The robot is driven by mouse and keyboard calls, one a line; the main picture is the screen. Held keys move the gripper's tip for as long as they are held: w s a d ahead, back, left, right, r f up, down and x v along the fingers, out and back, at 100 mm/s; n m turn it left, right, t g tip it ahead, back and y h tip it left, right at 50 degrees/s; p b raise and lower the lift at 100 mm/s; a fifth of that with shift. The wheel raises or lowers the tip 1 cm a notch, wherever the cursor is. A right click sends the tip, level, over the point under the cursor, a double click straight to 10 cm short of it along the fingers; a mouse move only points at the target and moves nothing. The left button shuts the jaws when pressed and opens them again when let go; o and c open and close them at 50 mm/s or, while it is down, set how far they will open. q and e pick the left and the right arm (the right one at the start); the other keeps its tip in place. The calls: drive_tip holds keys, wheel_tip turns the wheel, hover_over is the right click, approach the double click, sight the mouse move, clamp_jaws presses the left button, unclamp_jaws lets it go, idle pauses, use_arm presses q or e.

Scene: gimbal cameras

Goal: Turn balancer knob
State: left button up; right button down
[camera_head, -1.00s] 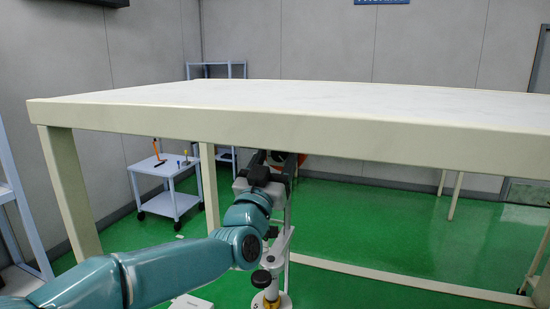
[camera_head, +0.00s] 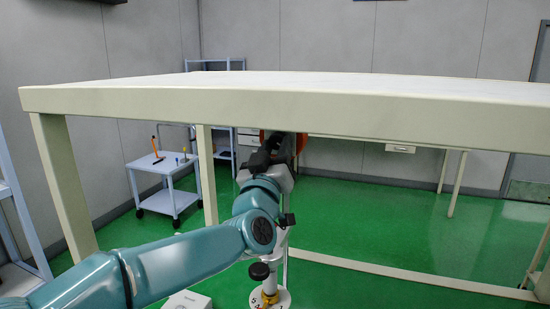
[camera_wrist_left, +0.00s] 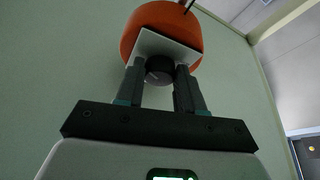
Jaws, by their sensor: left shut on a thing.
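The balancer is an orange round body (camera_wrist_left: 150,18) with a pale square plate (camera_wrist_left: 172,46) on its face. A dark round knob (camera_wrist_left: 159,68) sits in front of the plate in the wrist view. My left gripper (camera_wrist_left: 159,74) is shut on this knob, one finger at each side. In the head view my left gripper (camera_head: 279,147) is under the table's front edge, close to a bit of orange (camera_head: 301,141). The arm and wrist hide the knob there. My right gripper is not in view.
A large pale table (camera_head: 300,104) spans the view above my left arm, with its legs at left. A white stand with a round base (camera_head: 270,300) is below my wrist. A small trolley (camera_head: 165,165) with tools stands at left. Green floor to the right is mostly open.

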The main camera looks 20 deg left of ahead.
use_arm(q)
drive_tip(key=n+y, duration=0.1)
drive_tip(key=n, duration=0.2)
drive_tip(key=shift+d+r+n+g+y, duration=0.1)
drive_tip(key=shift+d+n+g+y, duration=0.1)
drive_tip(key=shift+n+g+y, duration=0.15)
drive_tip(key=shift+r+n+g+y, duration=0.1)
drive_tip(key=shift+n+g+y, duration=0.3)
drive_tip(key=shift+n, duration=0.6)
drive_tip(key=shift+n+g+y, duration=0.15)
drive_tip(key=shift+n+y, duration=0.4)
drive_tip(key=shift+n, duration=0.4)
